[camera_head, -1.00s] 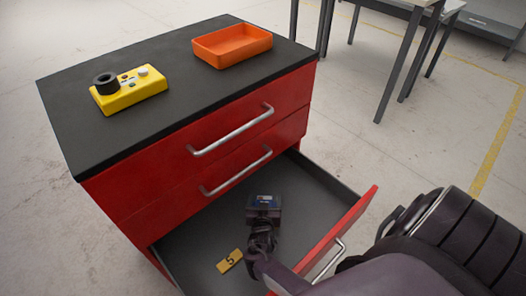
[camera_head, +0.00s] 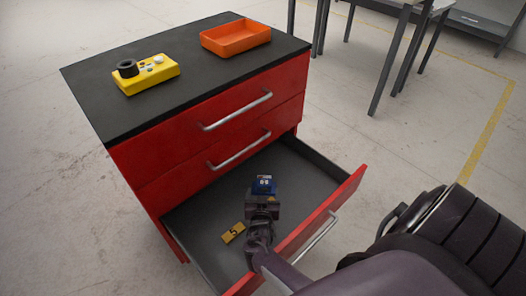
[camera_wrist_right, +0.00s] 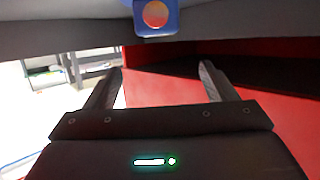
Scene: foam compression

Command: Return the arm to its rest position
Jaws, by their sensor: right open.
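My right gripper (camera_head: 262,204) is over the open bottom drawer (camera_head: 200,218) of the red cabinet; my arm reaches in from the lower right. In the wrist view its two fingers (camera_wrist_right: 161,75) stand wide apart with nothing between them. A small blue object (camera_head: 263,184) shows just beyond the gripper in the head view. The wrist view shows a blue object with an orange-red round face (camera_wrist_right: 155,15) at the top edge, apart from the fingers. Its lower part in the head view is hidden by the gripper. My left gripper is not in view.
A yellow tag (camera_head: 233,233) lies in the drawer. The drawer's red front (camera_head: 325,218) stands close to my forearm. On the black cabinet top are a yellow box (camera_head: 150,75) with a black ring and an orange tray (camera_head: 236,38). Grey-legged tables stand at the back right.

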